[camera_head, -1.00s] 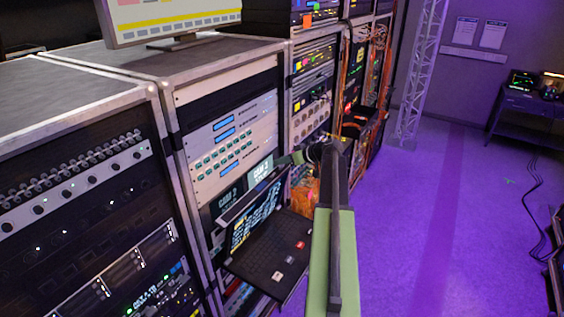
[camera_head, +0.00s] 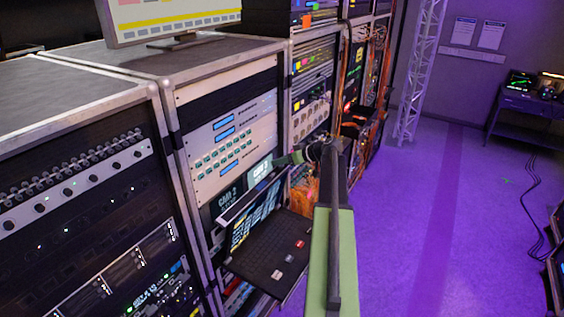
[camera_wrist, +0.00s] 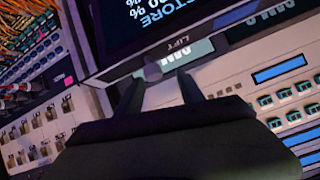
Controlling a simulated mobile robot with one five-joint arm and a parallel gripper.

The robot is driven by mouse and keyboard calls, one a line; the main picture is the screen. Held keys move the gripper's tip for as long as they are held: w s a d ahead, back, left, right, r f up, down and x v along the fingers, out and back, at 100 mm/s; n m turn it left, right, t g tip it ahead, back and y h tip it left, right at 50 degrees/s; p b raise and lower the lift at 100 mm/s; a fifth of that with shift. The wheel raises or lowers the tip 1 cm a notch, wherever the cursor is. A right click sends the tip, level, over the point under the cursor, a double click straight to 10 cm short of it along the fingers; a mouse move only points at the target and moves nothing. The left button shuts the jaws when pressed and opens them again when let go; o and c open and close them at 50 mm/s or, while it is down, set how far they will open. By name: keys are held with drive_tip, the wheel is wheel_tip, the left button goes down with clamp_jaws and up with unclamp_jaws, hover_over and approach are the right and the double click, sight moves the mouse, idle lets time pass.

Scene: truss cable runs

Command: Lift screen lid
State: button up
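The screen lid (camera_head: 257,215) stands raised and tilted above a black keyboard tray (camera_head: 270,250) in the rack front. Its screen shows light text. In the wrist view the lid (camera_wrist: 150,22) fills the top, with its bordered edge marked "LIFT" facing my gripper. My gripper (camera_wrist: 158,80) has two dark fingers apart, pointing at that edge. A small grey round piece (camera_wrist: 153,72) shows between the fingertips. I cannot tell whether the fingers touch the lid. In the head view, the fingertips are too small to make out behind my arm.
A rack panel with rows of buttons (camera_head: 228,140) and small CAM displays (camera_head: 258,170) stands close behind the lid. Orange cables (camera_head: 304,188) hang beyond it. A truss (camera_head: 420,70) rises farther back.

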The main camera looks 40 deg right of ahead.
drive_tip(key=shift+d, duration=0.15)
drive_tip(key=s+d+r+p, duration=0.1)
drive_tip(key=s+d, duration=0.1)
drive_tip(key=s, duration=0.5)
drive_tip(key=s+d+r+p, duration=0.1)
drive_tip(key=s+d, duration=0.1)
drive_tip(key=s, duration=0.6)
drive_tip(key=shift+s+d+r, duration=0.2)
drive_tip(key=shift+s+d, duration=0.1)
